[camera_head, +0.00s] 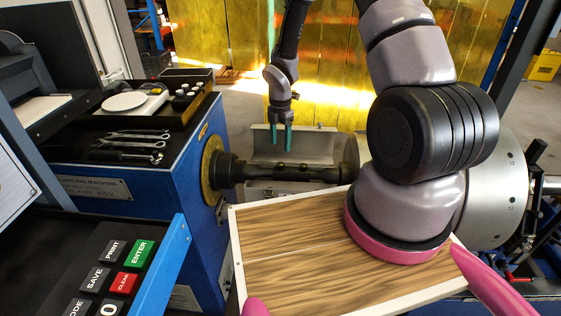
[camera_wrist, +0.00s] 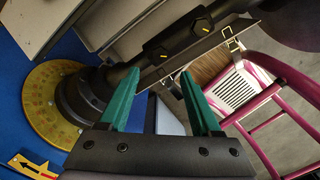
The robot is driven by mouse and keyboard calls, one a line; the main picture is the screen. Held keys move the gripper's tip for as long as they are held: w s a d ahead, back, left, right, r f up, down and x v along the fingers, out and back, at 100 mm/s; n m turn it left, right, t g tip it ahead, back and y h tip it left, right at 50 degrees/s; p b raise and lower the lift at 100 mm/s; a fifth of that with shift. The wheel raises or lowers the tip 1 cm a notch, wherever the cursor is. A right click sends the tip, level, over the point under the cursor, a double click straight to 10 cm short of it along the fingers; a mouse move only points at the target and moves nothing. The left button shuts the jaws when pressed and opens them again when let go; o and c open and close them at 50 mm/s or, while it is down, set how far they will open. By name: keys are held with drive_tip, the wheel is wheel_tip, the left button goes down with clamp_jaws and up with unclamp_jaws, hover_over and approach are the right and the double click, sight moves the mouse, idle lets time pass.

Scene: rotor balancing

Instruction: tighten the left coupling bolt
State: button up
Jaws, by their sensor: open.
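The dark coupling shaft (camera_head: 285,173) runs from the yellow-ringed flange (camera_head: 213,170) on the blue machine towards the rotor. In the wrist view, two dark bolt heads with yellow marks sit on it. The left coupling bolt (camera_wrist: 155,57) is nearer the flange, and the other bolt (camera_wrist: 201,27) is farther right. My gripper (camera_head: 281,138) has green fingers and hangs just above and behind the shaft in the head view. In the wrist view, its fingers (camera_wrist: 158,82) are apart with nothing between them. The left bolt appears just beyond the fingertips; I cannot tell the exact gap.
Several wrenches (camera_head: 133,144) lie on the black machine top beside a scale (camera_head: 127,104). A keypad panel (camera_head: 110,270) stands at the front left. A large grey rotor (camera_head: 497,190) is at the right. A pink-railed frame (camera_wrist: 270,75) shows in the wrist view.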

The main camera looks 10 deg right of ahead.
sight(280, 164)
wheel_tip(280, 164, down, 9)
drive_tip(key=shift+r, duration=0.2)
clamp_jaws()
